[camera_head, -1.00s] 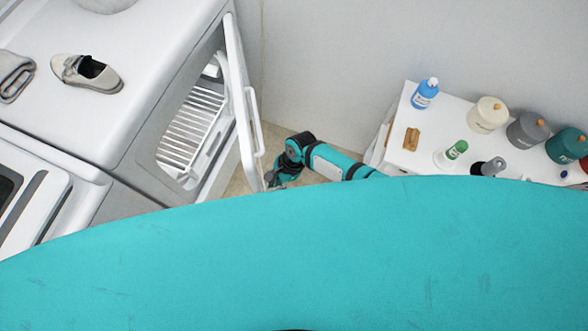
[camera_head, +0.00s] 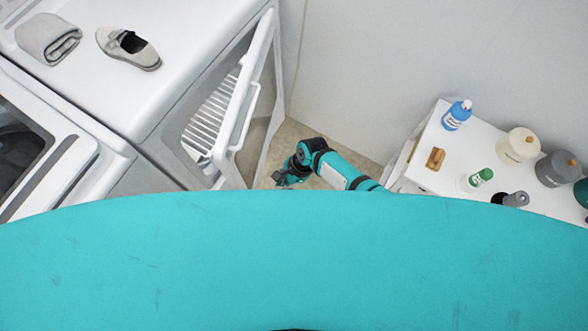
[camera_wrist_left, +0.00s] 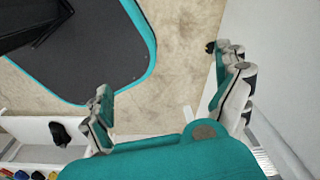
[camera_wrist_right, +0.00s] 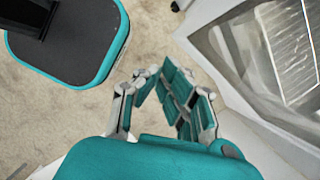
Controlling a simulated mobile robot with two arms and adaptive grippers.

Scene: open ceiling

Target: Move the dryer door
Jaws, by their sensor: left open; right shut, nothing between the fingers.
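The dryer door (camera_head: 259,58) is white with a bar handle (camera_head: 235,122). In the head view it stands partly open, slanting across the dryer (camera_head: 165,140), with the white rack (camera_head: 207,117) showing behind it. My right gripper (camera_head: 288,177) is low, just right of the door's near end; I cannot tell whether it touches. In the right wrist view my right gripper (camera_wrist_right: 165,88) has its fingers together and empty, with a white-framed clear panel and rack to its right. My left gripper (camera_wrist_left: 163,85) is open and empty in the left wrist view; the head view does not show it.
A shoe (camera_head: 130,49) and a folded cloth (camera_head: 48,38) lie on the dryer top. A white table (camera_head: 425,181) at right holds bottles and canisters. My teal body hides the lower head view. Beige floor (camera_head: 290,137) shows between door and table.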

